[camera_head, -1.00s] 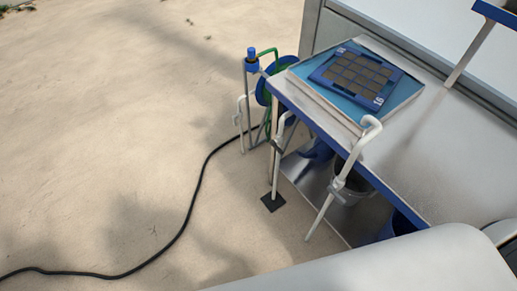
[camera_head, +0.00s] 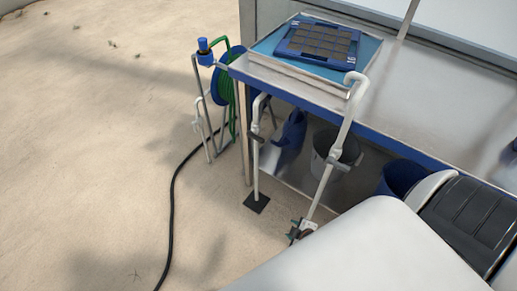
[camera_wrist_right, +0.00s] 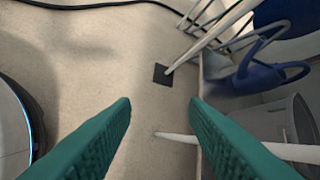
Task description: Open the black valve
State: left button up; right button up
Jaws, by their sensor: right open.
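In the head view, a white pipe (camera_head: 256,180) stands on a small black square plate (camera_head: 257,203) beside the bench. A small dark fitting (camera_head: 257,138) partway up it may be the black valve; its handle position is too small to tell. A second white pipe (camera_head: 325,185) leans down from the bench top with a grey fitting (camera_head: 338,164). My right gripper (camera_head: 300,231) is near that pipe's lower end, partly hidden by my arm. In the right wrist view, its green fingers (camera_wrist_right: 160,108) are open, with nothing held. My left gripper is not in view.
The metal bench (camera_head: 410,103) has a blue edge and carries a blue seed tray (camera_head: 283,46). Below are a grey bucket (camera_head: 323,143) and a blue watering can (camera_head: 291,137). A green hose reel (camera_head: 226,88) stands left of the bench. A black hose (camera_head: 173,205) crosses open sandy floor.

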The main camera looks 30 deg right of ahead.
jog(key=w+d+r+n+t+b, duration=0.1)
jog(key=w+d+n+t+b, duration=0.15)
jog(key=w+b, duration=0.45)
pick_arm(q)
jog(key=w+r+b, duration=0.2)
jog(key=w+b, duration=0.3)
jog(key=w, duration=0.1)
pick_arm(e)
jog(key=n+t+b, duration=0.6)
jog(key=n+t, duration=0.2)
send_near(263, 143)
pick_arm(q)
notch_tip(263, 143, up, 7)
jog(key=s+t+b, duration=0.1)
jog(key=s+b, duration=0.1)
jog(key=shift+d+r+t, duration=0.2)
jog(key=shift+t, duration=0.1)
pick_arm(e)
jog(key=shift+y, duration=0.3)
jog(key=shift+w+d+r, duration=0.1)
jog(key=shift+w+d, duration=0.05)
jog(key=shift+w, duration=2.7)
jog(key=shift+w+d+r, duration=0.1)
jog(key=shift+w, duration=2.75)
jog(key=shift+c, duration=0.4)
jog(key=shift+f, duration=0.1)
grip_shut()
